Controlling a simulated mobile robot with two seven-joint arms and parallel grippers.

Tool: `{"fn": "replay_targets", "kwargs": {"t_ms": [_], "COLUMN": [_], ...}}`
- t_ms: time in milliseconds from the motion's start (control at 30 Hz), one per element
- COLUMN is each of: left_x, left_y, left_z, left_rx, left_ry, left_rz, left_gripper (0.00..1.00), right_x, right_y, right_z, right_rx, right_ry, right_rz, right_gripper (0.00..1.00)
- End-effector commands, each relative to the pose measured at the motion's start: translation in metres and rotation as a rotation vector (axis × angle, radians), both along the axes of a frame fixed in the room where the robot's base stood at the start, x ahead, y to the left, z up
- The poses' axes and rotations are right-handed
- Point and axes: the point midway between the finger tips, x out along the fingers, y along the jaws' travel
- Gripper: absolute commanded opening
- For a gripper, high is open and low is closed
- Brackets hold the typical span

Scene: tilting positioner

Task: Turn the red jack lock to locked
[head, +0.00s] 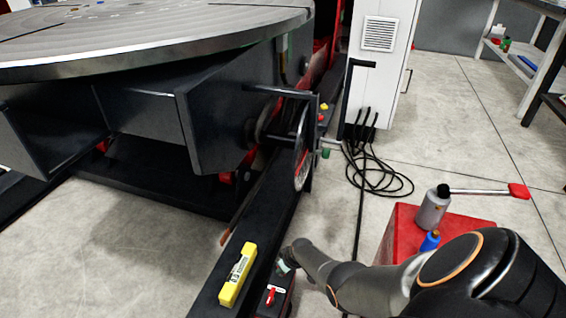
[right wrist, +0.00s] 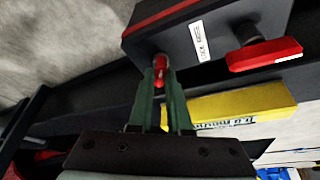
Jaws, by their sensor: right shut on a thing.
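A dark box (right wrist: 185,38) with a white label (right wrist: 201,41) fills the top of the right wrist view. A small red handle (right wrist: 160,62) sticks out at its left part. My right gripper (right wrist: 160,76) has its green fingers closed around this handle. A second, wider red lever (right wrist: 265,54) sits on a black knob at the box's right end, apart from the fingers. I cannot tell which setting the label marks. In the head view a red lever (head: 271,293) shows on the box, with my right gripper (head: 285,267) just behind it, its fingertips largely hidden. My left gripper is not in view.
A yellow level-like block (head: 237,275) lies on the dark beam beside the box; it also shows in the right wrist view (right wrist: 230,106). The positioner's round table (head: 150,50) and handwheel (head: 301,150) stand beyond. A red stand (head: 400,232) with bottles is at the right. Cables (head: 375,180) lie on the floor.

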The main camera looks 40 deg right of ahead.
Motion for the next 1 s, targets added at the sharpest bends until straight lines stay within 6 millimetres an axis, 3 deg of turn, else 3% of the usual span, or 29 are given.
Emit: {"fn": "replay_targets", "kwargs": {"t_ms": [467,1000], "left_x": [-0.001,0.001], "left_y": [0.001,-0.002], "left_z": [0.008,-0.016], "left_rx": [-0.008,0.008], "left_ry": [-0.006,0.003], "left_rz": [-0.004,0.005], "left_gripper": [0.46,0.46], "right_x": [0.000,0.002], "right_y": [0.004,0.005], "right_z": [-0.001,-0.003], "right_rx": [-0.001,0.000], "right_ry": [0.003,0.002], "right_rz": [-0.435,-0.888], "right_gripper": [0.00,0.00]}}
